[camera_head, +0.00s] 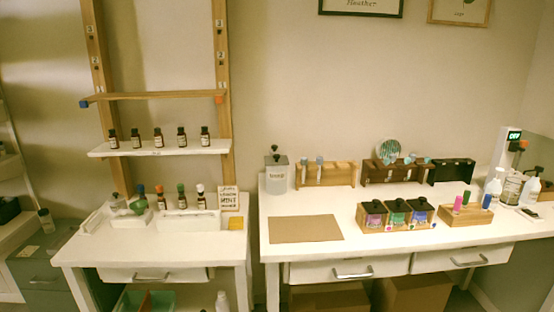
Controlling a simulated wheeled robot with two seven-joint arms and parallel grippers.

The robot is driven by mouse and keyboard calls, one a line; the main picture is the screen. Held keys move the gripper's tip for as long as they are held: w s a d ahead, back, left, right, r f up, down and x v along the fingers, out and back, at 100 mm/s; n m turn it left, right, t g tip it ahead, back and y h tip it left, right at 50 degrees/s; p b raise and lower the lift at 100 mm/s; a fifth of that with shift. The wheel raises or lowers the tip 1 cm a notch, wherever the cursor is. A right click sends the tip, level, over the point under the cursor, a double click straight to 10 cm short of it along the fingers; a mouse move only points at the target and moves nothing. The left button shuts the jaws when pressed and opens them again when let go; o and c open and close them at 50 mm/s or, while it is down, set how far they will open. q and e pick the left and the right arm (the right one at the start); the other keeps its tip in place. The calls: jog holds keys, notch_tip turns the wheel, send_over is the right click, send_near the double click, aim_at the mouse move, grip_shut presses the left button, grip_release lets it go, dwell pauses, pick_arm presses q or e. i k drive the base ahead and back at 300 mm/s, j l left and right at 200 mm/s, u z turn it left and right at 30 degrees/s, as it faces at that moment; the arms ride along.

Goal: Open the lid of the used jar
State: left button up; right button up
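Neither of my grippers is in view.
A flat brown mat (305,229) lies in front of the jar. Wooden racks (338,175) stand to its right, and a wooden holder with coloured jars (374,222) is nearer the front. The left table (150,246) holds bottles and a sign (230,200). A gap separates the tables.

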aim_at(276, 157)
jog(key=i+j+z, duration=0.1)
jog(key=i+j, duration=0.55)
jog(key=i+j+z, duration=0.1)
jog(key=i+j, duration=0.5)
jog(key=j, duration=0.15)
